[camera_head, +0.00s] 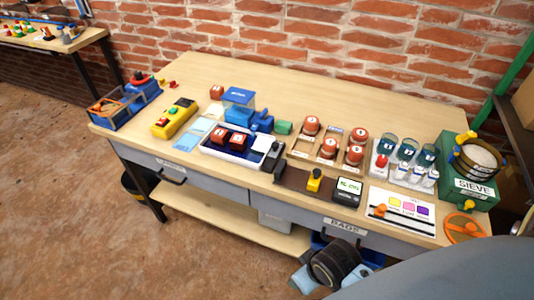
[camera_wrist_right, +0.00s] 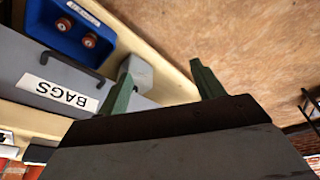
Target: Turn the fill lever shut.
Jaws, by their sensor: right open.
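No part is readably marked as the fill lever. Candidates are a yellow block with a dark top (camera_head: 314,181) on a dark brown plate beside a small display (camera_head: 348,189), and an orange handle (camera_head: 380,210) on a white card with coloured squares. Which one it is, and its setting, I cannot tell. My right gripper shows in the right wrist view (camera_wrist_right: 164,90), with two green fingers wide apart and nothing between them. It is in front of the bench, near the drawer marked BAGS (camera_wrist_right: 68,92), away from the bench-top items. My left gripper is out of view.
The bench top (camera_head: 330,85) is clear along the back. Red-lidded jars in a wooden rack (camera_head: 318,160), cups, and a green SIEVE box (camera_head: 468,188) crowd the right. A blue bin (camera_wrist_right: 72,45) with two red items sits near the drawer. A brick wall stands behind.

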